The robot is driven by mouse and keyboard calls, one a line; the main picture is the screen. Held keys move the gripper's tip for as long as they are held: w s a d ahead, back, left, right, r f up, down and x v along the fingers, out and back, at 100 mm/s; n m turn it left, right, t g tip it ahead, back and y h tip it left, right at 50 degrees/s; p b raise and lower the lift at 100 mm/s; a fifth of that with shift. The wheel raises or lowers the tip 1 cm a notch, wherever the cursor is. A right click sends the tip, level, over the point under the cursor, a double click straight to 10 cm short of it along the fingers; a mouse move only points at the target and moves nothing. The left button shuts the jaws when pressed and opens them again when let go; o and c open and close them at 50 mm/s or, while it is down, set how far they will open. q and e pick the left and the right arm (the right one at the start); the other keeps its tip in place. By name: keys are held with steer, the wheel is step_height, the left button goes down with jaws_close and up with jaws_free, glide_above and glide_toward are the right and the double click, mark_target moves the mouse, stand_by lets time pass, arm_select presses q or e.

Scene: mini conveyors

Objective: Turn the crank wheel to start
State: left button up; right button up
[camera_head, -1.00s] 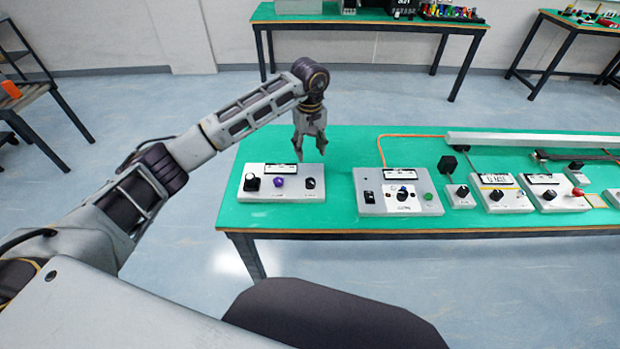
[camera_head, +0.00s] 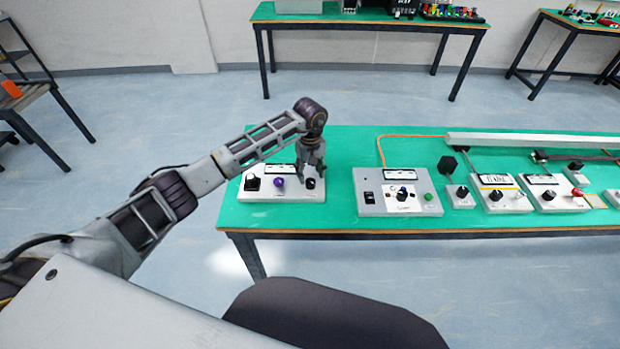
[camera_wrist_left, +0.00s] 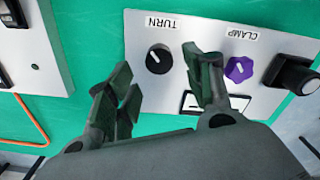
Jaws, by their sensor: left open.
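A white control panel (camera_head: 265,196) lies at the left end of the green table. In the left wrist view, the panel (camera_wrist_left: 190,30) carries a black knob (camera_wrist_left: 159,58) labelled TURN, a purple knob (camera_wrist_left: 239,69) labelled CLAMP and a larger black knob (camera_wrist_left: 292,74). In the head view, the purple knob (camera_head: 279,182) is in the middle and the larger black knob (camera_head: 252,183) at the left. My left gripper (camera_head: 310,177) is open and points down over the TURN knob, its fingers on either side; contact cannot be told. I cannot tell which part is the crank wheel.
A second grey panel (camera_head: 430,185) with a green button stands to the right on the green table (camera_head: 340,160). Several small control boxes and a long light rail (camera_head: 530,140) follow further right. Bare table separates the two panels.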

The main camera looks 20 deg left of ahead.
mark_target(310, 180)
arm_select(q)
step_height(310, 180, down, 2)
steer(key=shift+f, duration=0.75)
steer(key=c, duration=1)
arm_select(e)
steer(key=shift+s+a, duration=0.1)
steer(key=shift+a, duration=0.1)
